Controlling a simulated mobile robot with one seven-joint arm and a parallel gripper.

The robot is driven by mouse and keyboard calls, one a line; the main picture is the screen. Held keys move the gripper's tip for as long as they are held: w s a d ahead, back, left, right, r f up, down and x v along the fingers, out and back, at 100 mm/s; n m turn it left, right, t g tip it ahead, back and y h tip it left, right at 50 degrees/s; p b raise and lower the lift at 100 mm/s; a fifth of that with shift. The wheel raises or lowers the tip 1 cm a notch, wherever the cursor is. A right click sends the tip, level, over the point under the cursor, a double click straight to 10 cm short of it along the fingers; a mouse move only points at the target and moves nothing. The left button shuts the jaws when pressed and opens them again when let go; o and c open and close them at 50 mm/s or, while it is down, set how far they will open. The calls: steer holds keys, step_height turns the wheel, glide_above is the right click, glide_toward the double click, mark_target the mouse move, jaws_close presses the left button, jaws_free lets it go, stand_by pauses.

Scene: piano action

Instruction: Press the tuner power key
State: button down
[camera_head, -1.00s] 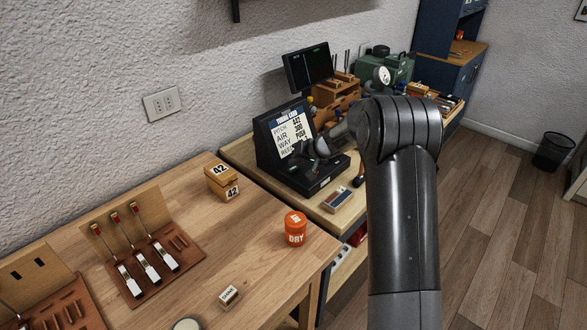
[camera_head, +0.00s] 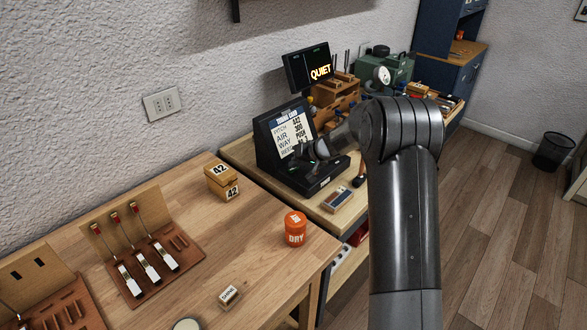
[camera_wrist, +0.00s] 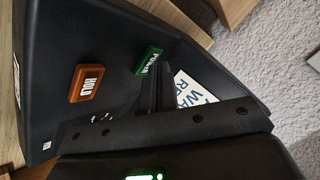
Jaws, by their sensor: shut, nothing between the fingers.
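The tuner (camera_head: 268,150) is a black sloped console with a white card on its upright back. Its green key marked POWER (camera_wrist: 148,60) and an orange key marked HOLD (camera_wrist: 87,84) show in the wrist view. My gripper (camera_wrist: 158,72) is shut and empty, its fingertips at the edge of the power key; I cannot tell whether they touch or press it. In the head view my gripper (camera_head: 312,158) is over the tuner's front deck, partly hidden by my arm. The small screen (camera_head: 309,68) above the tuner is lit and reads QUIET in yellow.
A wooden bench (camera_head: 150,195) in front holds an orange DRY jar (camera_head: 295,230), a box marked 42 (camera_head: 220,180) and a leather tool rack. Wooden tool holders (camera_head: 336,100) and a green machine with a gauge (camera_head: 385,72) stand behind the tuner.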

mark_target(296, 172)
stand_by(0.4)
steer(key=shift+r, duration=0.4)
step_height(296, 172, up, 6)
stand_by(0.7)
